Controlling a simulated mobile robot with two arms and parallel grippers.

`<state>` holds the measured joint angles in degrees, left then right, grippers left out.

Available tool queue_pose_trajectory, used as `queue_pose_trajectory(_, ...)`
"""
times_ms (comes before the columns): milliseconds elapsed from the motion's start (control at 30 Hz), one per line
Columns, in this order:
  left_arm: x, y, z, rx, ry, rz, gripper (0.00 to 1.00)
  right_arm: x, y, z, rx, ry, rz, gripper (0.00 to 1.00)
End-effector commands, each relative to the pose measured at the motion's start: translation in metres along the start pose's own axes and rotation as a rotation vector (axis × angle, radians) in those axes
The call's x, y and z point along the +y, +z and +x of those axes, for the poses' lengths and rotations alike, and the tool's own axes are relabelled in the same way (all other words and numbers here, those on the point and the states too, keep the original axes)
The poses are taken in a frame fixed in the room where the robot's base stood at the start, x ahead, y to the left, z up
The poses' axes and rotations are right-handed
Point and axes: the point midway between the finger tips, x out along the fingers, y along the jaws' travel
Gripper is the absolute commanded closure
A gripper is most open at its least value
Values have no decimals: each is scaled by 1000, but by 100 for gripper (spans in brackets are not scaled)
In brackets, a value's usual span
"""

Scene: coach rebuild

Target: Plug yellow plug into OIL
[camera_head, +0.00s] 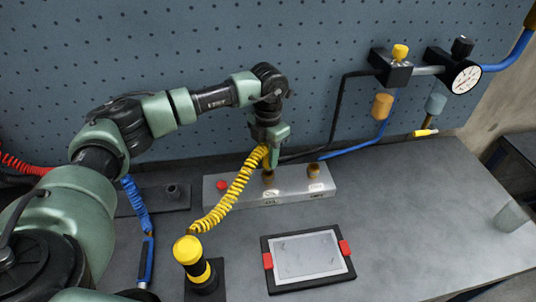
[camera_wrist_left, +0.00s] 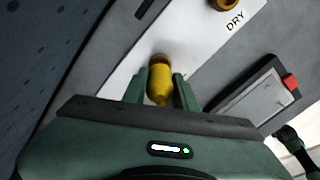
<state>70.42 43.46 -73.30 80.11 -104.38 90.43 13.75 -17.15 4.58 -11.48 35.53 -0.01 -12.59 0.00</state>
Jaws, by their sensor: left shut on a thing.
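My left gripper (camera_head: 270,160) is shut on the yellow plug (camera_wrist_left: 160,88), just above the left socket (camera_head: 268,178) of the grey manifold block (camera_head: 240,192). In the left wrist view the plug sits between the two green fingers (camera_wrist_left: 160,92), its far end at a brass ring (camera_wrist_left: 160,59). I cannot tell whether it is seated or only touching. A yellow coiled hose (camera_head: 238,188) runs from the gripper to a yellow and black post. The right socket (camera_head: 314,170) is free, and its label reads DRY in the left wrist view. The left socket's label is too small to read.
A tablet with red clips (camera_head: 308,255) lies in front of the block. The yellow and black post (camera_head: 193,260) stands front left, near a blue coiled hose (camera_head: 140,210). A gauge (camera_head: 463,77) is on the back panel. The right of the bench is mostly clear.

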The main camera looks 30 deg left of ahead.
Motion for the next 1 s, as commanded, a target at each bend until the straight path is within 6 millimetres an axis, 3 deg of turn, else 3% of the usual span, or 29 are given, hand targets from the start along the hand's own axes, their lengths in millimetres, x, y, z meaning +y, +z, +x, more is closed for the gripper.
queue_pose_trajectory(1000,0,0,17,0,-1,0,100,0,1,14,0,0,0,63)
